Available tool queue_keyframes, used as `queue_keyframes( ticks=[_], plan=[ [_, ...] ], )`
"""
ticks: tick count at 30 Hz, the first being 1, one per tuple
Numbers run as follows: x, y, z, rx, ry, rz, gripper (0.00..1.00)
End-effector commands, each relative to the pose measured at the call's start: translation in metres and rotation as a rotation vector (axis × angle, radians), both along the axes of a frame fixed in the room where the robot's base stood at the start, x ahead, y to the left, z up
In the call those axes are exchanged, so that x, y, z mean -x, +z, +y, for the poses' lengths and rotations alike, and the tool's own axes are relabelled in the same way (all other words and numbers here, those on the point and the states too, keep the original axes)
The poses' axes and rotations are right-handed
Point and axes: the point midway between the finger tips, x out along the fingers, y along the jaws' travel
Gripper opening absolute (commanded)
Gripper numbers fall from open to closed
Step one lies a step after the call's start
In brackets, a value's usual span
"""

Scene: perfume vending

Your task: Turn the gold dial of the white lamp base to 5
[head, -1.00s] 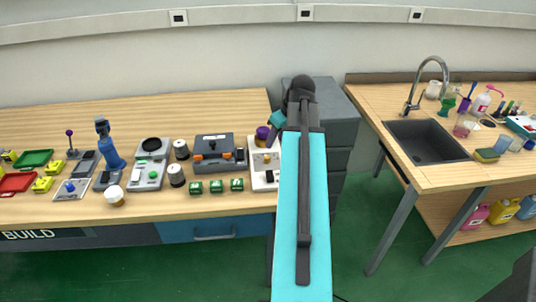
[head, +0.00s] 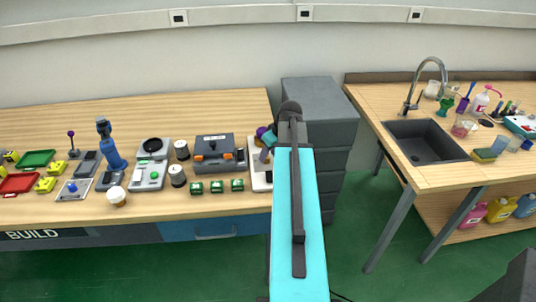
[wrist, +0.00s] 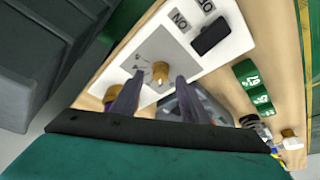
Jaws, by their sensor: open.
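The white lamp base (wrist: 205,68) fills the middle of the wrist view; in the head view (head: 257,182) it stands at the table's right end, partly hidden by my arm. Its gold dial (wrist: 161,69) sits on a grey plate (wrist: 148,51) with small markings, too blurred to read. My gripper (wrist: 159,79) is open, one finger on each side of the dial; I cannot tell whether they touch it. A black switch (wrist: 210,35) lies beside the plate.
A second gold part (wrist: 111,93) is close to my left finger in the wrist view. Green blocks (head: 217,187) and a dark grey box (head: 213,153) stand left of the base. Grey drawers (head: 325,130) stand right of the table.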

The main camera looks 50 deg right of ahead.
Motion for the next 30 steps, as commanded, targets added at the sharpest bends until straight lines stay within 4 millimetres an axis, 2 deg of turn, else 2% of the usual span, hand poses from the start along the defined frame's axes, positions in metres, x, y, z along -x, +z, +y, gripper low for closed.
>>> queue_keyframes(
  ticks=[6,18,25,30],
  plan=[
    [-0.005,-0.012,0.000,-0.001,0.000,0.000,0.41],
    [-0.006,-0.015,0.000,0.000,0.000,0.000,0.41],
    [-0.006,-0.014,0.000,0.000,0.000,0.000,0.02],
    [-0.006,-0.014,0.000,0.000,-0.002,0.000,0.01]
  ],
)
